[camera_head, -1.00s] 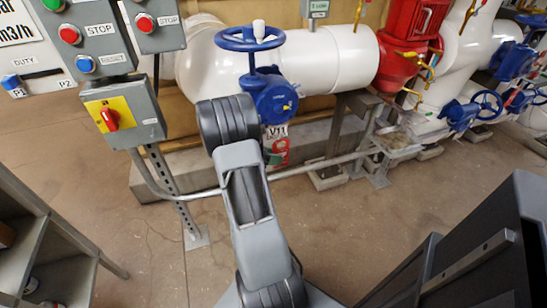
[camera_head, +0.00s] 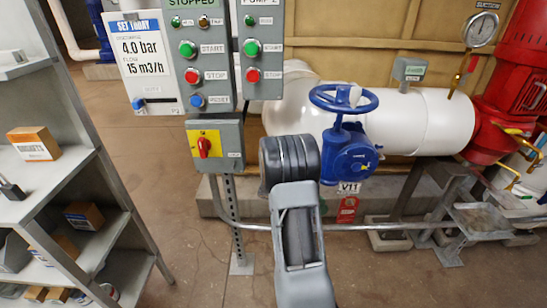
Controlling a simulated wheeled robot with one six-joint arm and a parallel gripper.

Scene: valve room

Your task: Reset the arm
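My arm (camera_head: 300,235) reaches up from the bottom middle, in front of the white pipe. Its dark ribbed joint (camera_head: 290,162) covers part of the pipe and lies just left of the blue valve. My gripper does not show; its fingers are hidden or out of the picture. The blue valve (camera_head: 352,155) has a blue handwheel (camera_head: 343,98) on top and a tag reading V11 (camera_head: 349,188), with a red tag (camera_head: 347,210) below.
A control panel (camera_head: 212,60) with green and red buttons and a yellow-plated red switch (camera_head: 204,146) stands on a post to the left. A grey shelf (camera_head: 70,185) with boxes is at far left. A grey rail (camera_head: 400,228) runs low. A gauge (camera_head: 482,29) is at upper right.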

